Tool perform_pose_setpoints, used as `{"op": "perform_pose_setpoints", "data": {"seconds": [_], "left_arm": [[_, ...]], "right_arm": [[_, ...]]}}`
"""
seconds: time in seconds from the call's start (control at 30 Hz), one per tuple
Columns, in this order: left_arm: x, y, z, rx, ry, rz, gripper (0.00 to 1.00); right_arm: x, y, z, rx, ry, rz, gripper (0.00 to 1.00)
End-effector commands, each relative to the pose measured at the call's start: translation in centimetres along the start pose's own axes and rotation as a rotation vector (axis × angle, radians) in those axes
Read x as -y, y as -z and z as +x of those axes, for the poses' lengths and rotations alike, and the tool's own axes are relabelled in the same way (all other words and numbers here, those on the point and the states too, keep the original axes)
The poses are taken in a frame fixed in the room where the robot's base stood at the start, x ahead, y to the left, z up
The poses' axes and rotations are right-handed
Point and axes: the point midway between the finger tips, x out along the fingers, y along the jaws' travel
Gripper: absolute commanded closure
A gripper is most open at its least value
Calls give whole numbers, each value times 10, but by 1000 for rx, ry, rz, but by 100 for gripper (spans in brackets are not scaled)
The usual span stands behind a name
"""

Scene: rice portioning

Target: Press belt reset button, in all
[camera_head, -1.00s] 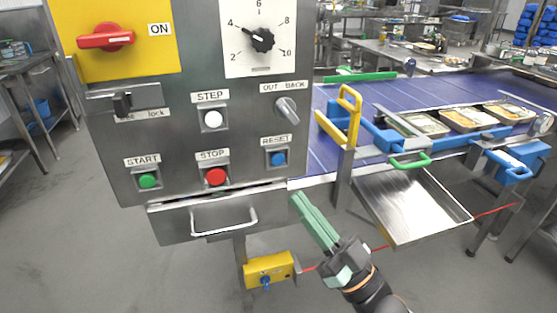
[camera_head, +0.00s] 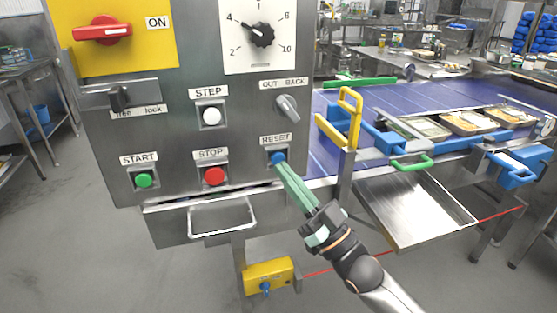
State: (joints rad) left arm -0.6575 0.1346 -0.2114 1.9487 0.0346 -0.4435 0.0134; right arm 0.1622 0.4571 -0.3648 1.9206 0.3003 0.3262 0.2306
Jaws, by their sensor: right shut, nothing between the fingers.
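The blue RESET button (camera_head: 278,158) sits at the lower right of the grey control panel (camera_head: 180,130), under its RESET label (camera_head: 276,139). My right gripper (camera_head: 281,168) is shut and empty, with its green fingers pointing up and left. Its fingertips are at the lower edge of the RESET button and cover part of it. I cannot tell whether they touch it or whether the button is pushed in. My left gripper is not in view.
The red STOP button (camera_head: 214,176), green START button (camera_head: 144,181) and white STEP button (camera_head: 212,117) are on the same panel. A handled drawer (camera_head: 222,217) lies below. The blue belt (camera_head: 380,100) with food trays, yellow handle (camera_head: 350,115) and metal chute (camera_head: 415,207) stand to the right.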

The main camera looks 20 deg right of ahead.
Motion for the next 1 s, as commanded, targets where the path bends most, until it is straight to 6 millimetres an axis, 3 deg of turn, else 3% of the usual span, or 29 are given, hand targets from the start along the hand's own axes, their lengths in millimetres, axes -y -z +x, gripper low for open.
{"op": "perform_pose_setpoints", "data": {"seconds": [1.0], "left_arm": [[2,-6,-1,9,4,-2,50]], "right_arm": [[0,0,0,0,0,-1,100]]}}
